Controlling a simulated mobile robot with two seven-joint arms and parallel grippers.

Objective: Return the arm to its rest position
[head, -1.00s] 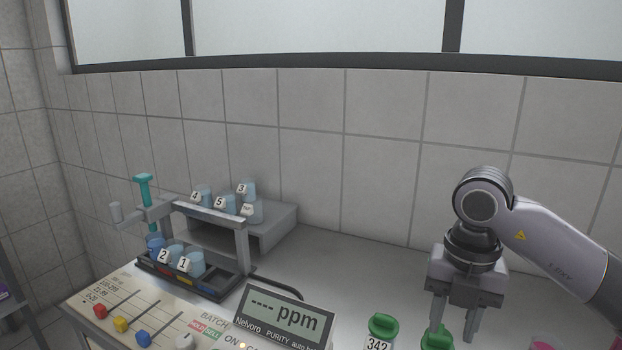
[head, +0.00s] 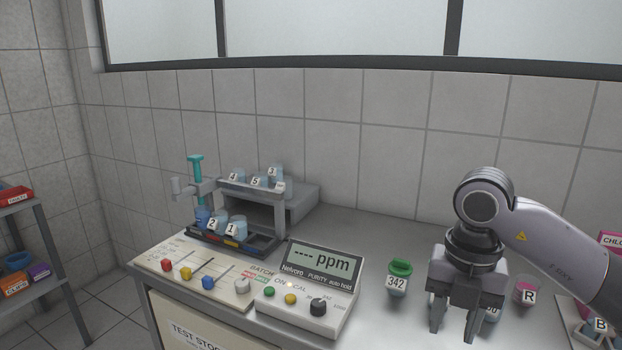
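My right arm comes in from the right, bent at the elbow, with its gripper (head: 453,330) pointing down over the right part of the bench (head: 375,265). Its two fingers are apart and I see nothing held between them. A green-lidded jar labelled 342 (head: 397,280) stands left of the gripper. Another labelled jar (head: 492,312) is partly hidden behind the gripper. A pink jar marked R (head: 526,291) stands to its right. My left gripper is not in view.
The meter console (head: 308,288) shows "---- ppm". A shelf with bins (head: 38,240) is far left. Bare bench lies behind the jars.

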